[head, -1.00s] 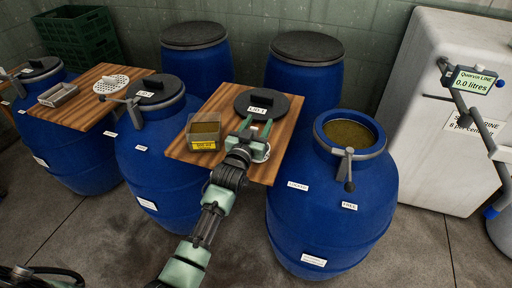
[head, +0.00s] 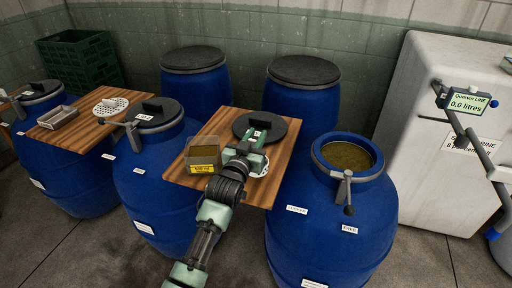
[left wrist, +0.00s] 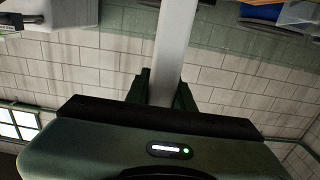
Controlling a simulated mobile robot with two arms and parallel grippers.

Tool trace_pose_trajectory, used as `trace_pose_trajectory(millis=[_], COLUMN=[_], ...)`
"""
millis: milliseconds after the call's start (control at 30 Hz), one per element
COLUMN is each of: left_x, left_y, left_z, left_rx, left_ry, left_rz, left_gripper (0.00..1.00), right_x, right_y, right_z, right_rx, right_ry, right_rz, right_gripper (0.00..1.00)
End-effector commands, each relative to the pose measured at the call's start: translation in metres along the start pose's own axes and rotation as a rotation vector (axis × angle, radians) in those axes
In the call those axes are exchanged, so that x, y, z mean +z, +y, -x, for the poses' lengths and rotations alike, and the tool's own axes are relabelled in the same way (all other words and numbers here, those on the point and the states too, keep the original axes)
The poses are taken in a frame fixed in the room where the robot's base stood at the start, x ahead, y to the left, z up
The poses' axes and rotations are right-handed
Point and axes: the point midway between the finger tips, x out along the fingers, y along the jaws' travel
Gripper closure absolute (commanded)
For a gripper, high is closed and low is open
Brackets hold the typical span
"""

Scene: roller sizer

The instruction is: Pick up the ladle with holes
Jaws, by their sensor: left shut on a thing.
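My left gripper (head: 254,142) is over the middle wooden board, in front of the black lid. In the left wrist view it is shut on a pale grey flat bar (left wrist: 176,45), held between its two green fingers; this looks like the handle of the ladle with holes. Part of a white perforated ladle head (head: 265,170) shows beside the gripper at the board's right side; the gripper hides the rest. Another white perforated disc (head: 110,106) lies on the left board. My right gripper is out of view.
A clear box with a yellow label (head: 203,155) stands left of the gripper on the wooden board (head: 213,125). An open blue barrel (head: 325,230) with a clamp handle stands to the right. A metal tray (head: 58,117) lies on the left board.

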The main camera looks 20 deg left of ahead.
Motion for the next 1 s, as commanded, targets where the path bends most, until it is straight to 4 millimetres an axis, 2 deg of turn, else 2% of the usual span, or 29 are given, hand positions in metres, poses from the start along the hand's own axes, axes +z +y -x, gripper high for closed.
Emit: trace_pose_trajectory(millis=[33,300,500,700,1000], left_x=[-0.017,-0.096,-0.136,-0.155,-0.157], left_y=[0.000,0.000,0.000,0.000,0.000], left_z=[0.000,0.000,0.000,0.000,0.000], left_rx=[0.000,0.001,0.001,0.001,0.001], left_ry=[0.009,0.010,0.006,0.003,0.001], left_rz=[-0.001,0.001,0.000,0.000,0.000], left_gripper=[1.00,1.00,1.00,1.00,1.00], right_x=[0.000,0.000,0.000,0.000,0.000], right_y=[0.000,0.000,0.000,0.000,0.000], right_z=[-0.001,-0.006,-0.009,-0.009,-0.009], right_rx=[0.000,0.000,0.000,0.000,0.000], right_ry=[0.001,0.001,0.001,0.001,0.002], right_rz=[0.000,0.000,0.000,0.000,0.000], right_gripper=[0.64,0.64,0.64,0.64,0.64])
